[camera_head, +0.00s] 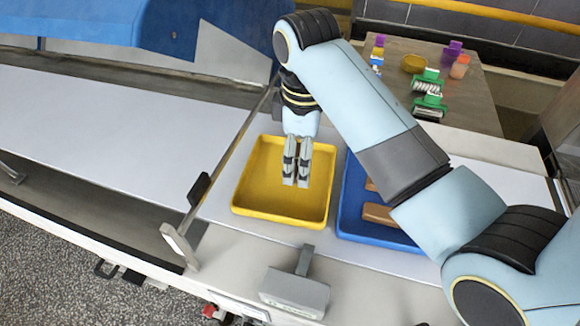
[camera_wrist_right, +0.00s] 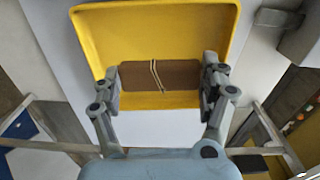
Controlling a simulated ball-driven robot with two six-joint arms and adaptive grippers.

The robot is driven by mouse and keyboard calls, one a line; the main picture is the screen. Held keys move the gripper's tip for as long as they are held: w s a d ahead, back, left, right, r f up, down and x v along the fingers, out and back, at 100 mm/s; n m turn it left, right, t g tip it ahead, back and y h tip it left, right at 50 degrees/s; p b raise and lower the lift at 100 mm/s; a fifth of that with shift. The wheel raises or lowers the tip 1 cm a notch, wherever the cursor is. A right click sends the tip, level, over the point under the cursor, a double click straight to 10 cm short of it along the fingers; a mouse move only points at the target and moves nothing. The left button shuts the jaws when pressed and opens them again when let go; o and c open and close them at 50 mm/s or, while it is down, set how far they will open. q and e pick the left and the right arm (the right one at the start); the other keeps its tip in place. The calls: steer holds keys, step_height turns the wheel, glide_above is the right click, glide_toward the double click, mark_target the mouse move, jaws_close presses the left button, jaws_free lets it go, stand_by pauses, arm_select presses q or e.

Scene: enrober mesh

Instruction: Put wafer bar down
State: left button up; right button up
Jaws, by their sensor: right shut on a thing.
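My right gripper (camera_head: 296,180) hangs over the yellow tray (camera_head: 240,203) in the head view, fingers pointing down. In the right wrist view the gripper (camera_wrist_right: 161,78) is shut on the wafer bar (camera_wrist_right: 135,76), a brown bar with a pale zigzag line across its middle. The bar lies crosswise between the fingers, in front of the yellow tray (camera_wrist_right: 160,30). In the head view the bar is hidden behind the fingers. Whether it touches the tray floor I cannot tell. My left gripper is out of view.
A blue tray (camera_head: 345,222) holding brown bars (camera_head: 378,214) stands right of the yellow tray, partly behind my arm. A grey device (camera_head: 295,290) stands in front. A metal rail (camera_head: 235,160) runs along the left. A back table (camera_head: 470,115) holds green brushes (camera_head: 428,100) and cups.

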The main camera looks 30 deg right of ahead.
steer(key=shift+w+a+f, duration=0.25)
steer(key=shift+w+f, duration=0.1)
steer(key=shift+w, duration=0.1)
steer(key=shift+w+a+f, duration=0.25)
steer(key=shift+w+f, duration=0.05)
steer(key=shift+w, duration=0.15)
steer(key=shift+f+p, duration=0.4)
steer(key=shift+f, duration=1.7)
steer(key=shift+a, duration=0.1)
steer(key=o, duration=0.9)
steer(key=shift+c, duration=0.2)
step_height(320, 180, up, 12)
steer(key=shift+b, duration=0.45)
